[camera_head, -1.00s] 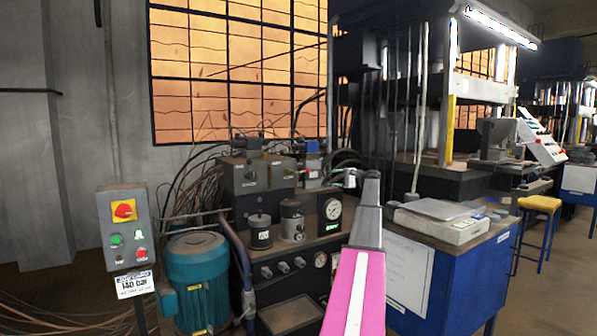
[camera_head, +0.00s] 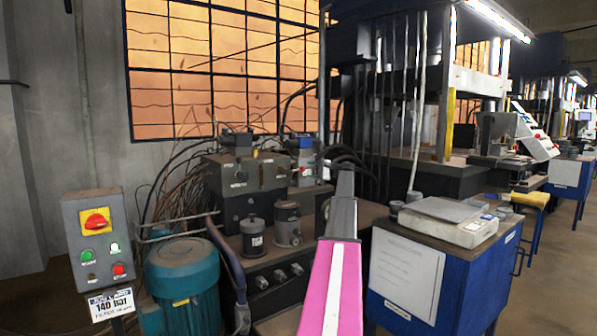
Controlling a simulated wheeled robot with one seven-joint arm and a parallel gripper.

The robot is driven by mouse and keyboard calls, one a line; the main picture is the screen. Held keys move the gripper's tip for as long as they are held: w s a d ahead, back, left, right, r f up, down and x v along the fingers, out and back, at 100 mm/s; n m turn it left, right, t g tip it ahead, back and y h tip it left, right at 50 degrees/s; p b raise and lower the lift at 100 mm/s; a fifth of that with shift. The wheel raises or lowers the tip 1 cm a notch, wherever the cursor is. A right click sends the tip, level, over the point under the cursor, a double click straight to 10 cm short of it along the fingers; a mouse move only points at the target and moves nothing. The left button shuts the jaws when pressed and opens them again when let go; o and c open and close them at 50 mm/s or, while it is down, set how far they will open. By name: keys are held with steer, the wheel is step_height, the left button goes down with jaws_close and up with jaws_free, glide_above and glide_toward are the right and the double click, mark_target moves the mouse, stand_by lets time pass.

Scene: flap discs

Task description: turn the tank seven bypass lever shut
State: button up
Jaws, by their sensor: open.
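I cannot make out a bypass lever or a tank seven label in this view. On the left stands a grey control box (camera_head: 97,240) with a red and yellow rotary switch (camera_head: 95,221). My pink arm with a white stripe (camera_head: 331,290) reaches up from the bottom centre, and its dark grey far part (camera_head: 343,205) lies in front of the hydraulic unit. I make out no fingers, so my gripper does not show. My arm covers part of the unit's right side.
A hydraulic valve block (camera_head: 240,180) with hoses stands behind two small cylinders, one of them grey (camera_head: 287,225). A teal motor (camera_head: 182,285) is at lower left. A blue cabinet (camera_head: 470,290) bears a scale (camera_head: 447,222). Free floor lies at far right (camera_head: 560,280).

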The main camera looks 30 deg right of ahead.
mark_target(296, 170)
steer(key=x, duration=0.6)
steer(key=shift+w, duration=0.2)
steer(key=shift+a, duration=0.15)
jaws_close()
